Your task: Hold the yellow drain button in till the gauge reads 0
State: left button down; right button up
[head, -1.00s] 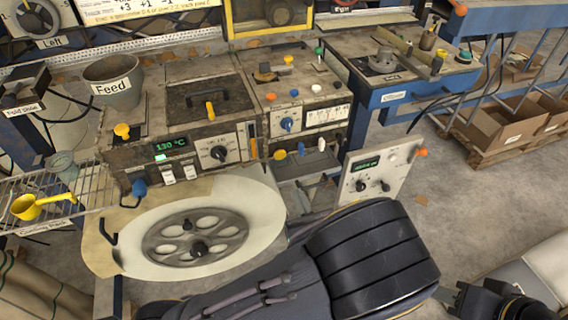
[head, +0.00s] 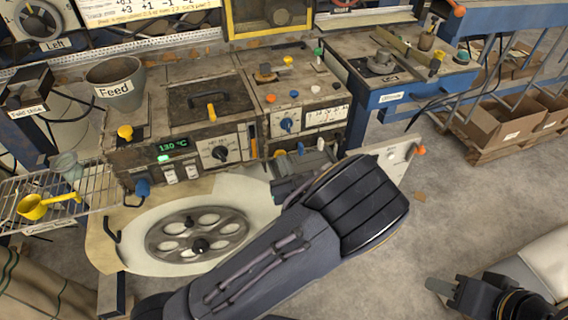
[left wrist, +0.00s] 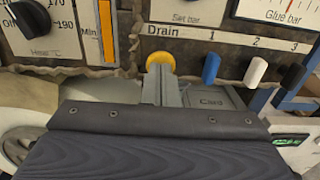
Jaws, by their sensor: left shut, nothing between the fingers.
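The yellow drain button (left wrist: 160,60) sits under the "Drain" label on the machine's front in the left wrist view. My left gripper (left wrist: 161,76) is shut and empty, its fingertips at the button's lower edge and overlapping it in the picture. I cannot tell whether it touches the button or whether the button is pressed in. The "Glue bar" gauge (left wrist: 278,10) is cut off at the top right, so its reading is not visible there. In the head view the gauge strip (head: 327,114) is too small to read. My right gripper (head: 440,287) is at the lower right, away from the machine.
Right of the button are a blue knob (left wrist: 211,68), a white knob (left wrist: 256,70) and a black knob (left wrist: 292,76), close together. A white control panel (head: 398,155) is partly behind my left arm. The large round reel (head: 198,235) lies below. Open floor is at the right.

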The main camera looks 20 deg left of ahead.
pick_arm(q)
jog(key=shift+w+a, duration=0.1)
jog(key=shift+w+a+r, duration=0.1)
jog(key=shift+w+a, duration=0.3)
jog(key=shift+w, duration=0.15)
pick_arm(e)
jog(key=shift+s+f, duration=0.1)
jog(key=shift+f, duration=0.05)
pick_arm(q)
jog(key=shift+w+r, duration=0.1)
jog(key=shift+r, duration=0.05)
dwell(2.3)
